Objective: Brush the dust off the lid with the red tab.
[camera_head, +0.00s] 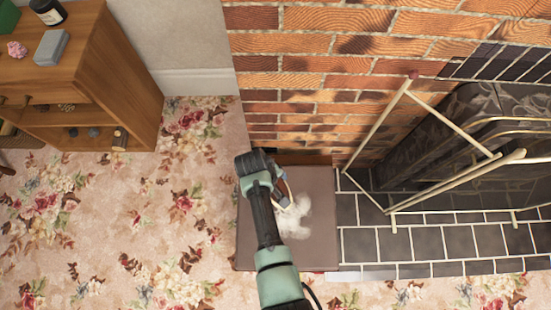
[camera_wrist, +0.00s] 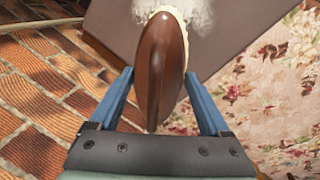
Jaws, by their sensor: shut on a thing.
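A flat brown lid (camera_head: 322,245) lies beside the brick wall, with a patch of white dust (camera_head: 293,222) near its middle. A small reddish bit (camera_head: 234,264) shows at its lower left edge; I cannot tell whether it is the red tab. My gripper (camera_head: 281,192) is over the lid, its blue fingers shut on the brown handle of a brush (camera_wrist: 160,65). The brush's cream bristles are at the dust in the wrist view. I cannot tell whether they touch the lid. My arm hides part of the lid's left side.
A brick wall (camera_head: 300,65) rises behind the lid. A dark tiled hearth (camera_head: 430,242) with a cream-framed fire screen (camera_head: 445,118) is on the right. A wooden shelf unit (camera_head: 118,85) stands at upper left. Floral carpet (camera_head: 120,220) is clear to the left.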

